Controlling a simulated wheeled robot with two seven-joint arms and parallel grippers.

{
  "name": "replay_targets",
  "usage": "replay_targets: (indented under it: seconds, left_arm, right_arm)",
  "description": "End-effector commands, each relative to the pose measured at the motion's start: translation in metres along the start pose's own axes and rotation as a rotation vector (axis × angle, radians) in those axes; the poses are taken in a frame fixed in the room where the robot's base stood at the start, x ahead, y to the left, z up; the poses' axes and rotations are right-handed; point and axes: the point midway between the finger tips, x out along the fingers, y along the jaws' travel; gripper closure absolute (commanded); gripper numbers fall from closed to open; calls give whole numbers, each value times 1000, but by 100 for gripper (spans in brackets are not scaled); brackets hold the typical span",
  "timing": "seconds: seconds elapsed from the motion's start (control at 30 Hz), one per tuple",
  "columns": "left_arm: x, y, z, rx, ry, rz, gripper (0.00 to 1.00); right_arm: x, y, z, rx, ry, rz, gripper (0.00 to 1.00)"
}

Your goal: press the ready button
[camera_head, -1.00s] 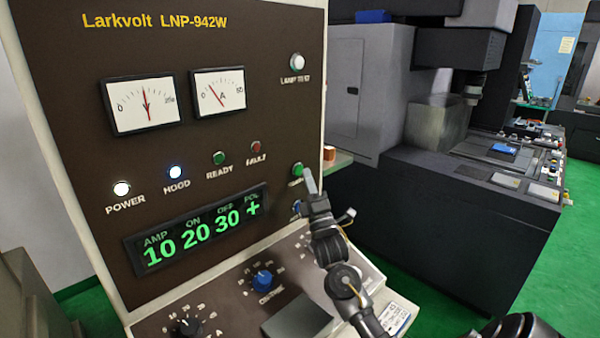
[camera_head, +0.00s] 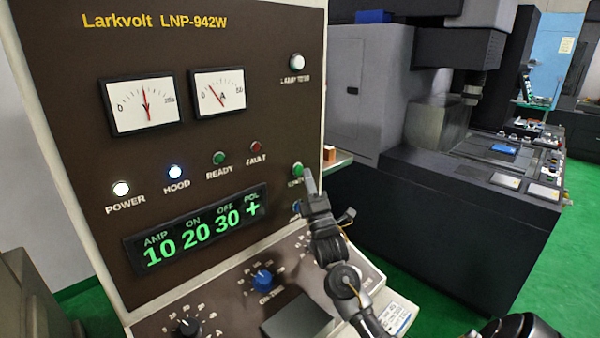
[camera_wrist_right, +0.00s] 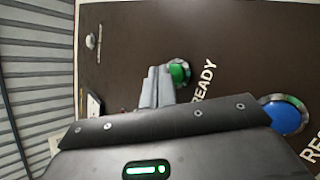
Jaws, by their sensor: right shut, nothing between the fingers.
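The ready button is a green push button (camera_head: 297,170) on the right side of the brown control panel (camera_head: 90,60). In the right wrist view the same green button (camera_wrist_right: 179,72) has a metal ring and READY lettering beside it. My right gripper (camera_head: 310,182) is shut and empty, its fingertips close in front of the green button. In the right wrist view the shut fingers (camera_wrist_right: 158,84) partly cover the button's left side; I cannot tell whether they touch it. My left gripper is not in view.
A blue button (camera_wrist_right: 286,117), labelled RES..., sits close to the green one. The power lamp (camera_head: 121,188) and hood lamp (camera_head: 176,172) are lit; the green READY lamp (camera_head: 219,158) looks dark. A sloped lower panel with knobs (camera_head: 262,279) lies below the display (camera_head: 195,229).

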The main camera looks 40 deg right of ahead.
Motion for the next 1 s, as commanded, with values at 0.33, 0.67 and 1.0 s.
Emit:
replay_targets:
  seconds: [0.33,0.67,1.0]
  left_arm:
    - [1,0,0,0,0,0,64]
    - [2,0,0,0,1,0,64]
    - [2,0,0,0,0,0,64]
  right_arm:
    - [1,-1,-1,0,0,0,100]
    - [7,-4,-4,0,0,0,100]
    - [7,-5,-5,0,0,0,100]
